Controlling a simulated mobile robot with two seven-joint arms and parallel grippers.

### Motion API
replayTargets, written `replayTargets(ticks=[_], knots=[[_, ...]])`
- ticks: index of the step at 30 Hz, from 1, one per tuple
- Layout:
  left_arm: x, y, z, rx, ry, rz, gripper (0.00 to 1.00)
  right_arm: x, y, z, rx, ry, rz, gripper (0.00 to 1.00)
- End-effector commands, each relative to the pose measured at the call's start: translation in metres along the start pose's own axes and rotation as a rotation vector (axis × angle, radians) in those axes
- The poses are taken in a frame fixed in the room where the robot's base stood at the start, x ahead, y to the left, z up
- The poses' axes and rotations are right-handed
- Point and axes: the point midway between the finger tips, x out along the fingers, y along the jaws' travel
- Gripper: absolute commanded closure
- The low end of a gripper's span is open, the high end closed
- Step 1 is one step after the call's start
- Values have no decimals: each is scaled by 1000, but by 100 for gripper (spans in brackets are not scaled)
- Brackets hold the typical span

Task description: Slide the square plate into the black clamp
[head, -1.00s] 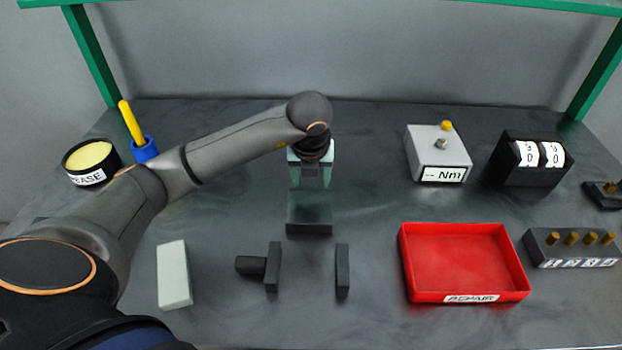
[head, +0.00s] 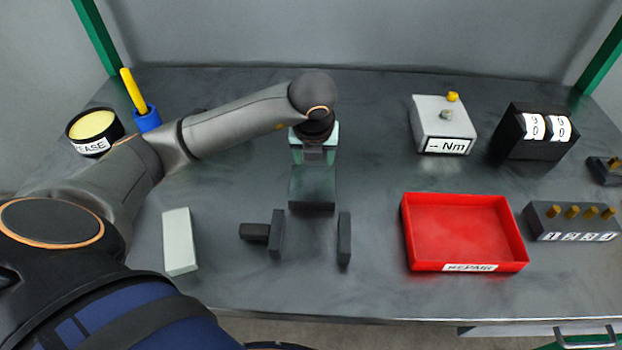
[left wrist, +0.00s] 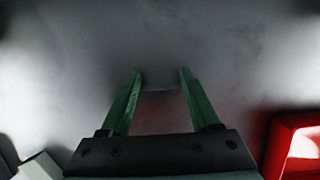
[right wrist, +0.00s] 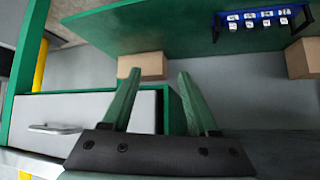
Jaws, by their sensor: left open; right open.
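The square plate (head: 312,184) is dark grey and lies on the bench, its near edge about level with the far ends of the clamp jaws. The black clamp has a left jaw (head: 277,233) with a stubby block (head: 254,232) on its outer side, and a separate right jaw (head: 344,238); the gap between them is empty. My left gripper (head: 313,158) points down just behind the plate, its green fingers open. In the left wrist view its fingers (left wrist: 160,76) stand apart; contact with the plate cannot be told. My right gripper (right wrist: 155,75) is open and empty, away from the bench top.
A pale block (head: 179,240) lies left of the clamp and a red tray (head: 465,267) right. Behind stand a grease tin (head: 94,130), a blue holder (head: 147,120), an Nm box (head: 443,125) and a black counter (head: 535,140). Bare bench lies in front of the clamp.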

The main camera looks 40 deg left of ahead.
Motion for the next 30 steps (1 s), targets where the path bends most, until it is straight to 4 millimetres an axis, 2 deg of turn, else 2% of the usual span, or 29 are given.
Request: replayTargets(ticks=[10, 30], knots=[[-2, 0, -18, 8, 11, 4, 38, 1, 0, -6, -2, 8, 0, 40], [-10, 0, -44, 8, 13, 4, 38, -3, -1, -3, 0, 0, -2, 40]])
